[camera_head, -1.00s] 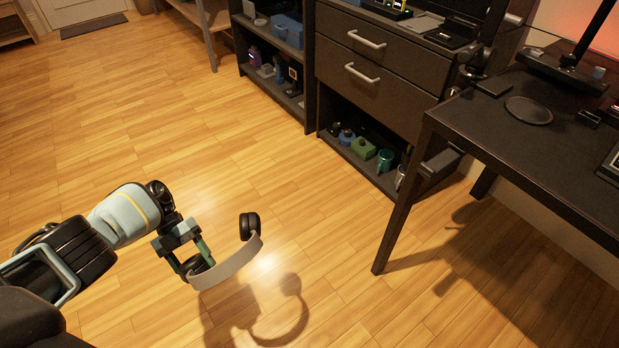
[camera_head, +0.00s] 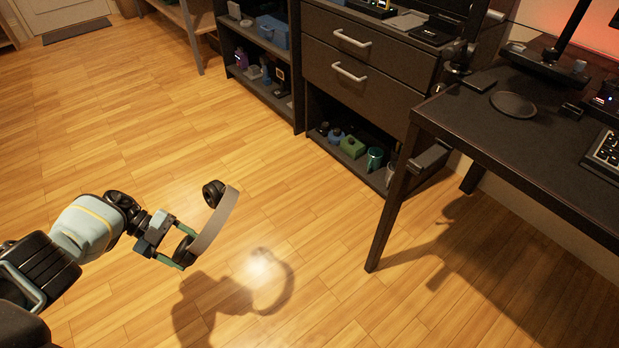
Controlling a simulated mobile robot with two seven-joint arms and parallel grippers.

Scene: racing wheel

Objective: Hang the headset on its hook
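The headset (camera_head: 214,224) has a grey band and two dark ear cups. It hangs in the air above the wooden floor at the lower left, with its band facing right and one ear cup (camera_head: 213,192) at the top. My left gripper (camera_head: 182,247) comes in from the left, its green-tipped fingers on either side of the lower ear cup, and it holds the headset there. The fingers partly hide this cup. I cannot clearly make out the hook. My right gripper is not in view.
A dark desk (camera_head: 462,114) stands at the right, its front leg (camera_head: 388,215) on the floor. A dark drawer cabinet (camera_head: 364,65) with a low shelf of cups and boxes stands behind it. Open shelves (camera_head: 262,58) stand farther left. The floor (camera_head: 110,130) between is clear.

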